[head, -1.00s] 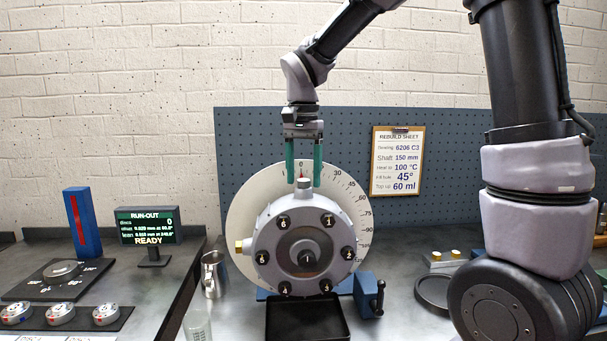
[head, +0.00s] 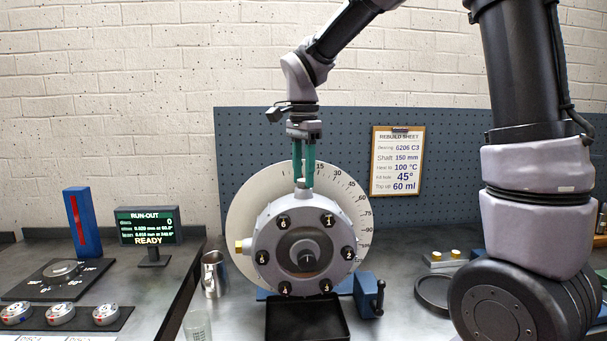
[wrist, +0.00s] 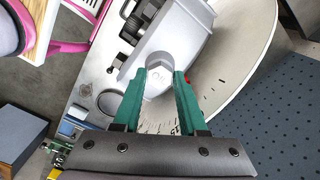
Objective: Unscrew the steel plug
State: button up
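The steel plug (head: 304,184) is a pale metal hex-headed piece at the top of the round grey housing (head: 269,236). It stands upright in the rim, below the 0 mark of the dial. My gripper (head: 304,184) points straight down over it. The two green fingers stand on either side of the plug, with their tips about level with its head. In the wrist view, the plug (wrist: 158,77) sits between the fingertips of my gripper (wrist: 160,73). The fingers look open around it with very little gap; contact is hard to make out.
A pale dial disc (head: 240,205) stands behind the housing, before a blue pegboard (head: 400,220). A black tray (head: 344,322) lies below. A metal jug (head: 213,275) stands left and a blue vise (head: 366,296) right. A display (head: 148,228) reads READY.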

grip_shut()
jog(key=n, duration=1.8)
jog(key=shift+r, duration=0.1)
